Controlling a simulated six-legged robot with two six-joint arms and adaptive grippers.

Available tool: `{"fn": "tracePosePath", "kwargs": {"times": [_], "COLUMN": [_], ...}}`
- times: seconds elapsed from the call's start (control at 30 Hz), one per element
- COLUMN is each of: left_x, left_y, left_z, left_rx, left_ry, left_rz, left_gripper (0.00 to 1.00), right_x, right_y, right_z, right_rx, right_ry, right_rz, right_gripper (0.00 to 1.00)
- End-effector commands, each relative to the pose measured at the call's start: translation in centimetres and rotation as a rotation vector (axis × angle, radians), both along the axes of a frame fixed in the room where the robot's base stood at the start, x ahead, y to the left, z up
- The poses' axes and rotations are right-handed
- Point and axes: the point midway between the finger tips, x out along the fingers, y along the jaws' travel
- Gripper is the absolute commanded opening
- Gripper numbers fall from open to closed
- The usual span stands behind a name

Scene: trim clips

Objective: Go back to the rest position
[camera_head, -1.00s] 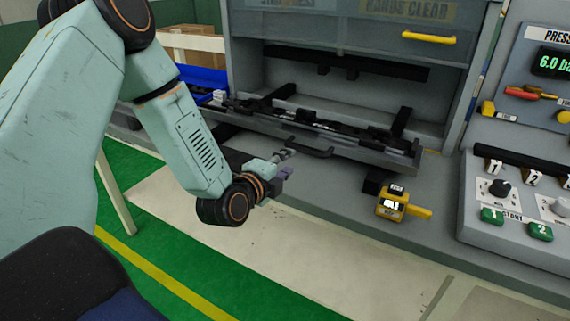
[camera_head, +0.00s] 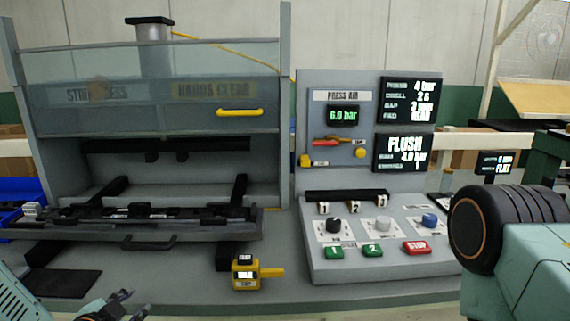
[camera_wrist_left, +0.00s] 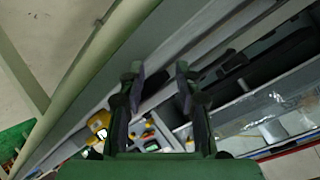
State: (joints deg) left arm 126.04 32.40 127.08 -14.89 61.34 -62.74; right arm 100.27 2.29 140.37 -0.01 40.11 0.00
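My left gripper (camera_head: 131,304) is at the lower left of the head view, below and in front of the press tray. In the left wrist view its two fingers (camera_wrist_left: 158,82) stand apart with nothing between them. The end of my left forearm shows at the bottom left corner of the head view. My right arm shows at the right edge of the head view as a large dark joint and pale green link. The right gripper is outside the frames.
The press tray (camera_head: 190,229) with its handle (camera_head: 148,243) sticks out under the raised guard (camera_head: 150,90). A yellow gauge (camera_head: 245,275) lies on the bench front. The control panel (camera_head: 380,262) stands right of the press. A blue bin (camera_head: 18,190) is at the left edge.

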Motion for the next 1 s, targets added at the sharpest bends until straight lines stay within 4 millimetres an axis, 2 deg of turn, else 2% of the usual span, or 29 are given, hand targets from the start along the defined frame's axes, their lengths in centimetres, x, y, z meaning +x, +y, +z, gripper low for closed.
{"fn": "tracePosePath", "kwargs": {"times": [0.03,0.17,0.27,0.37,0.5,0.6,0.7,0.83,1.0], "left_x": [-1.1,-4.5,-7.9,-12.4,-20.3,-25.7,-29.9,-32.7,-33.4], "left_y": [-0.8,-2.6,-4.1,-5.6,-7.2,-7.9,-8.3,-8.7,-8.7], "left_z": [-1.6,-5.5,-8.7,-12.3,-16.8,-19.1,-20.6,-21.9,-22.2], "left_rx": [-0.082,-0.292,-0.429,-0.537,-0.602,-0.568,-0.491,-0.433,-0.427], "left_ry": [0.057,0.215,0.354,0.513,0.735,0.865,0.961,1.025,1.04], "left_rz": [0.029,0.144,0.255,0.391,0.596,0.683,0.682,0.657,0.658], "left_gripper": [0.34,0.34,0.34,0.34,0.34,0.34,0.34,0.34,0.34], "right_x": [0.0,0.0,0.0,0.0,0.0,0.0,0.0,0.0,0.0], "right_y": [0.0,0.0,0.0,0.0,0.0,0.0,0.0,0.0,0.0], "right_z": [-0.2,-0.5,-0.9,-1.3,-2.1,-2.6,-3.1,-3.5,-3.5], "right_rx": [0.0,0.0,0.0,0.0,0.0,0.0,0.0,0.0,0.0], "right_ry": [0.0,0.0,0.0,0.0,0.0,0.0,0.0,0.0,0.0], "right_rz": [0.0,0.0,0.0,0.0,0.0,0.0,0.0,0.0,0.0], "right_gripper": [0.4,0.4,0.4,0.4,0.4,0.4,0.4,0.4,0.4]}}
